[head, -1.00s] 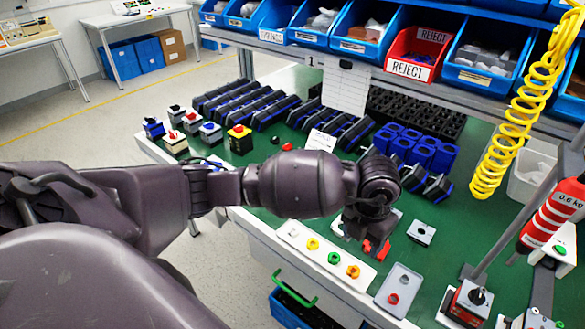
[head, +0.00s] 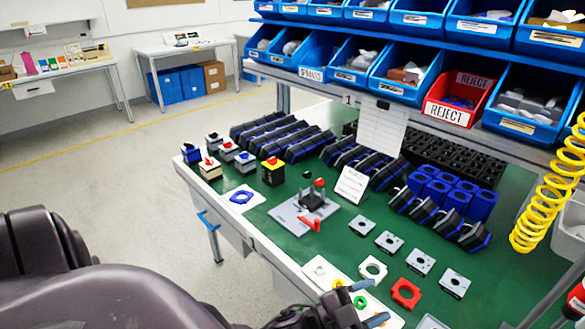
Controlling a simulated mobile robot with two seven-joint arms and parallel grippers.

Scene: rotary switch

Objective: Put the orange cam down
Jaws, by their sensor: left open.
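My left gripper (head: 367,303) is at the bottom edge, low over the front of the bench. Its two grey fingertips are apart, pointing right, over the white cam tray (head: 311,271). A yellow cam (head: 338,284) lies in the tray beside the gripper. A green cam (head: 364,293) shows partly between the fingertips. I cannot make out the orange cam; the fingers and wrist cover that end of the tray. My right gripper is not in view.
A red square plate (head: 405,293) and a cream plate (head: 373,268) lie just behind the tray. A grey fixture (head: 305,215) with a red handle stands mid-bench. Several grey square plates lie to its right. Part of a grey tray (head: 431,322) shows at the bottom.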

